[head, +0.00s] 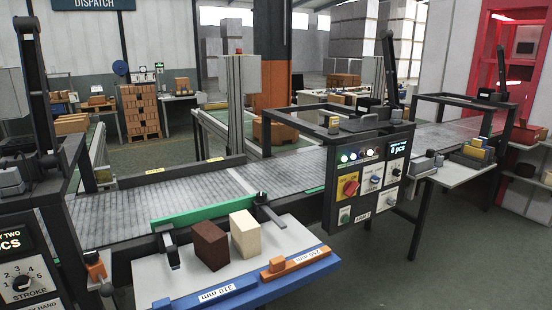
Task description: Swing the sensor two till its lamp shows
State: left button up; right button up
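I cannot tell for certain which part is sensor two. A dark bracket with a knob (262,202) stands at the right end of the green guide rail (205,212) on the conveyor edge. A second dark bracket (169,248) is at the rail's left end. A small orange-topped device (95,266) sits on the left machine's frame. That machine's panel (22,270) is cut off by the picture edge; its display reads "Y TWO" and "PCS". I see no lit lamp on the brackets or the orange device. Neither of my grippers is in view.
The middle machine's panel (368,177) has several small lamps and knobs. The conveyor (215,187) is bare.

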aim_at(98, 273)
jog(key=j+u, duration=0.1)
jog(key=u, duration=1.15)
